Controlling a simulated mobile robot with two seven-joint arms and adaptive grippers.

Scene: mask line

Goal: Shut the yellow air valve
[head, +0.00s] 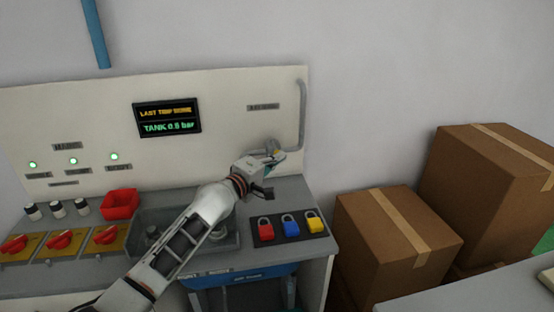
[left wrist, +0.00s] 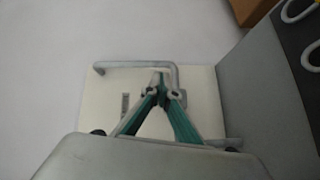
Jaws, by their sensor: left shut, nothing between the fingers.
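The yellow air valve is mostly hidden by my left gripper (head: 272,155); only a small yellowish bit shows by the fingers in the head view, at the lower end of the grey pipe (head: 302,115) on the white panel. I cannot tell the handle's angle. My left gripper is shut with nothing held, close against the panel's right side. In the left wrist view its teal fingers (left wrist: 160,88) meet at the tips in front of the panel, by the grey pipe (left wrist: 130,65); contact is unclear. My right gripper is out of view.
A display (head: 167,118) reads TANK 0.8 bar or similar. Red (head: 265,230), blue (head: 291,228) and yellow (head: 314,225) padlocks lie on a dark mat. A red bin (head: 120,204) and red knobs (head: 60,240) are left. Cardboard boxes (head: 395,240) stand right of the bench.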

